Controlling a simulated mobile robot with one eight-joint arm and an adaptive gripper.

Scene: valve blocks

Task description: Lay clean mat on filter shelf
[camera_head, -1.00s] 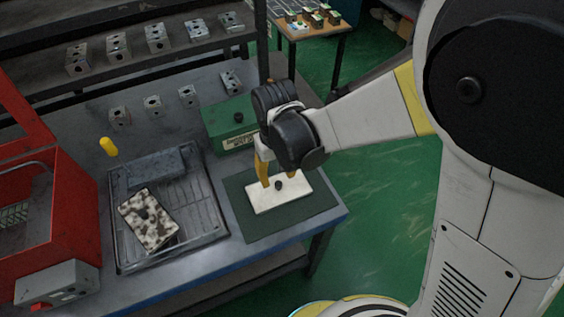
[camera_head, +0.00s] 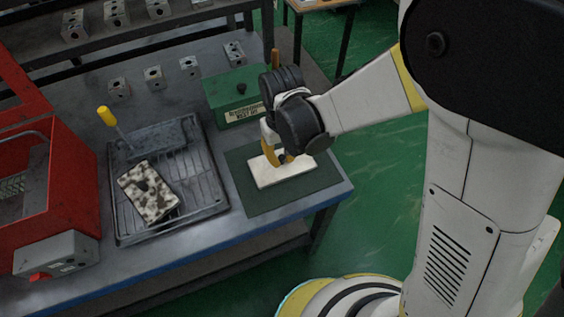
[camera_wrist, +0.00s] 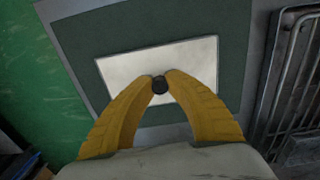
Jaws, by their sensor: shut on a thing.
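The clean mat (camera_head: 300,168) is a white rectangle with a black knob (camera_wrist: 160,86) on it. It is on or just over a dark green pad (camera_head: 262,205) at the bench's right end; I see no clear gap. My gripper (camera_head: 283,158) points down at the mat, its yellow fingers closed on the black knob. The wrist view shows the mat (camera_wrist: 198,60) under the fingertips. A speckled, dirty-looking mat (camera_head: 147,190) lies tilted on the grey ribbed tray (camera_head: 205,190). I cannot tell which part is the filter shelf.
A red open cabinet (camera_head: 75,160) stands at the left, with a grey control box (camera_head: 60,255) in front. A yellow-handled tool (camera_head: 107,116) rises by the tray's dark block (camera_head: 155,140). A green box (camera_head: 235,98) sits behind the pad. Several metal valve blocks (camera_head: 153,77) line the back.

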